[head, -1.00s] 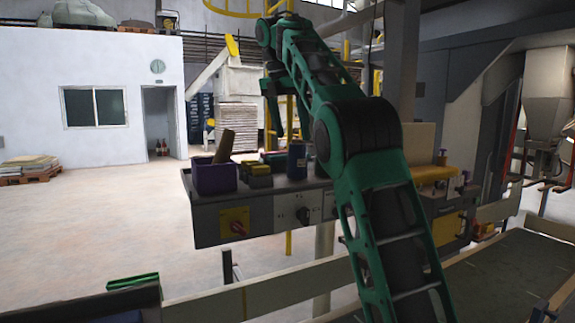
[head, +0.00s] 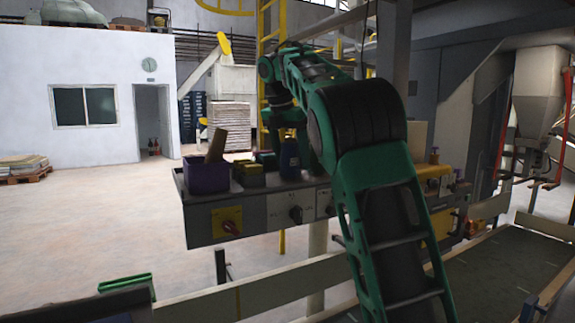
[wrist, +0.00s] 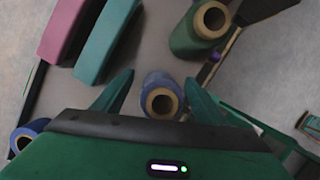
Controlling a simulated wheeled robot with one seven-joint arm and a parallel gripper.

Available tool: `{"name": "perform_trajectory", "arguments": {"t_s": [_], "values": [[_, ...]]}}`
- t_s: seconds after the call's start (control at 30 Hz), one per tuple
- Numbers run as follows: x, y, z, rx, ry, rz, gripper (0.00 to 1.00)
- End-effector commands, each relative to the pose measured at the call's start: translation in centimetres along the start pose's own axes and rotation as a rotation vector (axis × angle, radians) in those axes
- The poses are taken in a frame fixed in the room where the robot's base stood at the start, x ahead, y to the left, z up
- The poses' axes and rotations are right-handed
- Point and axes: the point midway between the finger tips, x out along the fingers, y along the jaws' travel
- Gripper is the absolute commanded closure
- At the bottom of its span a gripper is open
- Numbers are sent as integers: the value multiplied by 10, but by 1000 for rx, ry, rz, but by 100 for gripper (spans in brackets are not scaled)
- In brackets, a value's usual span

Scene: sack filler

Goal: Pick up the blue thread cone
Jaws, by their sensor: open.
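In the wrist view the blue thread cone (wrist: 161,90) stands on the grey shelf with its tan core end facing the camera. My gripper (wrist: 159,76) is open, with one green finger on each side of the cone. Gaps show between the cone and both fingers. A second blue cone-like piece (wrist: 24,137) is partly cut off at the lower left. In the head view a blue upright object (head: 289,160) is on the panel top beside my arm; I cannot tell which blue piece it is. My fingers are hidden there.
A green thread cone (wrist: 198,28) stands close by at the upper right of the wrist view. Pink (wrist: 62,28) and teal (wrist: 106,42) blocks lie at the upper left.

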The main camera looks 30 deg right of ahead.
Motion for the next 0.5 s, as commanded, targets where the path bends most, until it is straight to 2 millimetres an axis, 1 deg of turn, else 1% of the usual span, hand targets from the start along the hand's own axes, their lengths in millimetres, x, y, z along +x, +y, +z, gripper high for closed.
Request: {"name": "perform_trajectory", "arguments": {"t_s": [0.1, 0.37, 0.4, 0.47, 0.5], "values": [[9, 0, -1, -1, 0, -1, 34], [12, 0, 0, 0, 0, 0, 34], [12, 0, 0, 0, 0, 0, 37], [12, 0, 0, 0, 0, 0, 51], [12, 0, 0, 0, 0, 0, 61]]}}
